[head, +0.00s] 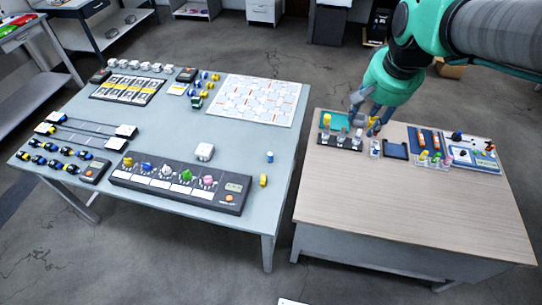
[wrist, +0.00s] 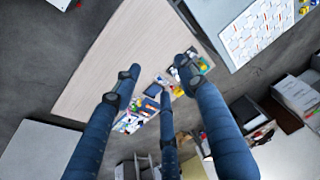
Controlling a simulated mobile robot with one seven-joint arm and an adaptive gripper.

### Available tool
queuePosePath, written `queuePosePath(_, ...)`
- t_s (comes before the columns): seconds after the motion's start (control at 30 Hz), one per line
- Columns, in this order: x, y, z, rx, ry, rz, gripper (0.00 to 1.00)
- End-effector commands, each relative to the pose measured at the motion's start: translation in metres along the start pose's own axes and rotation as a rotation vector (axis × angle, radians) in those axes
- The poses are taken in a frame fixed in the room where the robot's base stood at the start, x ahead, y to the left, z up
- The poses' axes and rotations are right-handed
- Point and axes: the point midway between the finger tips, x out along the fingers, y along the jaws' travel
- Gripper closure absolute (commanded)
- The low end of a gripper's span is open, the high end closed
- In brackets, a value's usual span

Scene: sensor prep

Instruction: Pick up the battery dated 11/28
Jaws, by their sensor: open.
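My gripper (head: 366,118) is open and empty above the back of the wooden table (head: 400,205). In the wrist view its dark blue fingers (wrist: 158,76) are spread, with small items on that table between and below them. No date can be read in either view, so I cannot tell which item is the battery dated 11/28. Orange bar-like pieces (head: 421,139) lie in dark holders right of my gripper. A dark rack (head: 340,142) with small upright pieces stands just left of and below the fingers, partly hidden by them.
A dark flat tray (head: 395,150) and a white board with small parts (head: 472,155) are on the wooden table. Its front half is clear. A blue-grey table (head: 245,140) stands to the left across a gap, carrying a long dark panel (head: 180,187) and a white patterned board (head: 258,98).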

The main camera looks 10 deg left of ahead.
Motion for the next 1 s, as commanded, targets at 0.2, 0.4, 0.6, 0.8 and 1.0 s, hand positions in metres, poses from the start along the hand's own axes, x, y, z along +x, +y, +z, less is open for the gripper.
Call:
queuePosePath(0.2, 0.048, -0.040, -0.036, 0.009, -0.052, 0.001, 0.58)
queuePosePath(0.4, 0.097, -0.079, -0.062, 0.019, -0.097, 0.007, 0.58)
queuePosePath(0.6, 0.151, -0.119, -0.081, 0.030, -0.139, 0.016, 0.58)
queuePosePath(0.8, 0.211, -0.162, -0.090, 0.039, -0.181, 0.030, 0.58)
queuePosePath(1.0, 0.275, -0.203, -0.092, 0.048, -0.221, 0.047, 0.58)
